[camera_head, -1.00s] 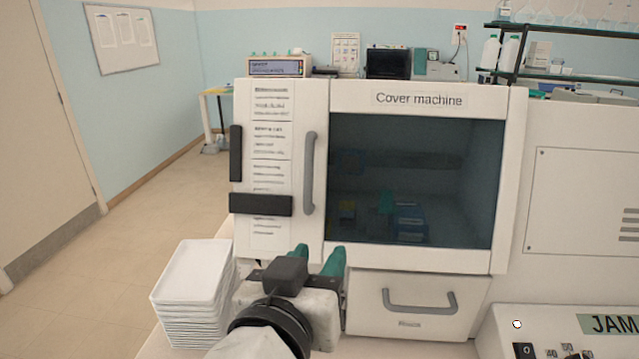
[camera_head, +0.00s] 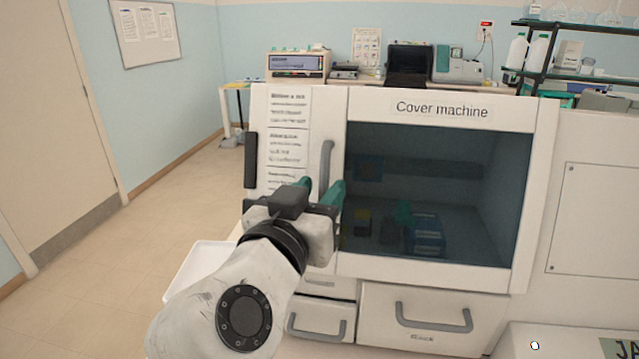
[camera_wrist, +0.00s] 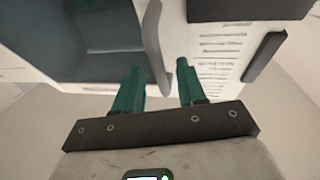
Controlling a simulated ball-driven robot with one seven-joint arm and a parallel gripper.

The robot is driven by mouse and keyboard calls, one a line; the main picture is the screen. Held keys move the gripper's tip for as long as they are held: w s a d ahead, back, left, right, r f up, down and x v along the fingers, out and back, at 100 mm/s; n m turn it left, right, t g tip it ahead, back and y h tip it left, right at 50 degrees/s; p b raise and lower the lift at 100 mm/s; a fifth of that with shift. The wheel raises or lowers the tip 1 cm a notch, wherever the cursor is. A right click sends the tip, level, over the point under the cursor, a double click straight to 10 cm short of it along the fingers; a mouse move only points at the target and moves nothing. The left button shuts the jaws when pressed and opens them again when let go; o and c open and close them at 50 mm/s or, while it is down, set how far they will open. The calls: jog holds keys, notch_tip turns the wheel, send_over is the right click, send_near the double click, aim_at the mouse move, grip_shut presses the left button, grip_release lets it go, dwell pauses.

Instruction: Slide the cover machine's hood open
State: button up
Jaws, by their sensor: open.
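The cover machine (camera_head: 440,110) is a white cabinet with a dark tinted window hood (camera_head: 420,190). A grey vertical handle (camera_head: 326,172) stands at the window's left side, its lower part hidden behind my gripper in the head view. My gripper (camera_head: 320,188) has green fingers, open and empty, in front of the handle's lower part. In the wrist view the handle (camera_wrist: 153,45) lies just beyond the fingertips of my gripper (camera_wrist: 160,66), nearly in line with the gap between them. Contact with it cannot be told. Dim items, one of them blue (camera_head: 428,232), show behind the window.
Drawers with grey handles (camera_head: 434,318) are below the window. White trays (camera_head: 200,268) lie at lower left, partly behind my arm. A black bar (camera_head: 250,160) sits on the machine's left edge. Devices (camera_head: 298,65) stand behind the machine. Floor at left is clear.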

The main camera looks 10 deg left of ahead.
jog(key=shift+w+d, duration=0.1)
jog(key=shift+w, duration=0.2)
jog(key=shift+c, duration=0.3)
grip_shut()
